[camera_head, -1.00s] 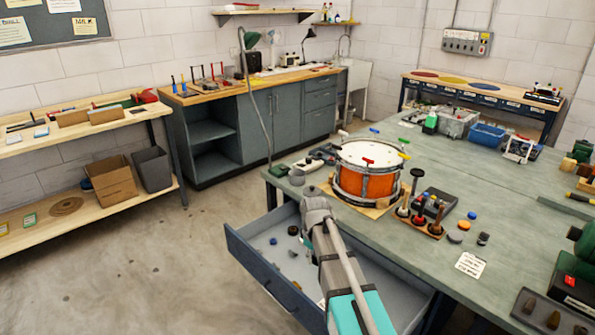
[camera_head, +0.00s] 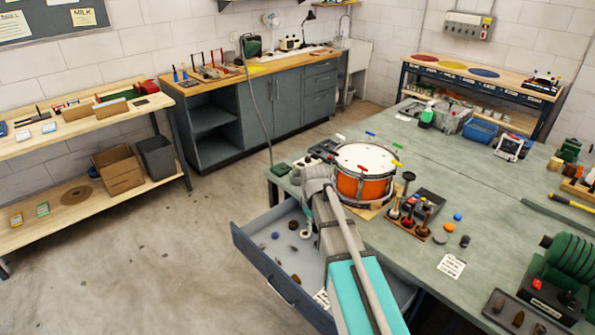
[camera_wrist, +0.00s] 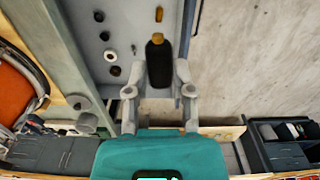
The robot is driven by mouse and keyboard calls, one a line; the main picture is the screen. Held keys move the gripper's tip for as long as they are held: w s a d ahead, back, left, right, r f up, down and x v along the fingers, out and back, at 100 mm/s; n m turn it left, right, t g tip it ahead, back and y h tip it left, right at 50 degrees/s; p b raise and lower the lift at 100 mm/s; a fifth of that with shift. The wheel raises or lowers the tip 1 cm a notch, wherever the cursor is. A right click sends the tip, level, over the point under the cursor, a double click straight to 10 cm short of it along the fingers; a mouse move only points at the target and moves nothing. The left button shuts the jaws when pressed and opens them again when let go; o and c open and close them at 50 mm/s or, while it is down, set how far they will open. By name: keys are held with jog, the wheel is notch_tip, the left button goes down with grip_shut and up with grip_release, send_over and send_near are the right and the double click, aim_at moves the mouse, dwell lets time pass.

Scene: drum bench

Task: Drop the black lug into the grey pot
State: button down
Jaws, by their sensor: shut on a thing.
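My gripper (camera_wrist: 160,80) is shut on the black lug (camera_wrist: 157,62), which sits between the fingertips in the wrist view. The gripper is over the open drawer (camera_head: 262,235), near the bench edge. In the head view my wrist (camera_head: 318,180) shows beside the drum, and the lug cannot be made out there. A grey round thing (camera_wrist: 78,102) on the bench edge, left of the gripper in the wrist view, may be the grey pot; I cannot tell for sure. In the head view my arm hides part of that area.
An orange drum (camera_head: 362,187) stands on the bench close to my wrist. Several small parts and a white ring (camera_wrist: 110,55) lie in the drawer. A rack of tools (camera_head: 408,218) stands right of the drum. The floor left of the drawer is clear.

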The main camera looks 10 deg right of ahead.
notch_tip(320, 180, up, 6)
jog(key=p, duration=0.5)
jog(key=shift+r, duration=0.2)
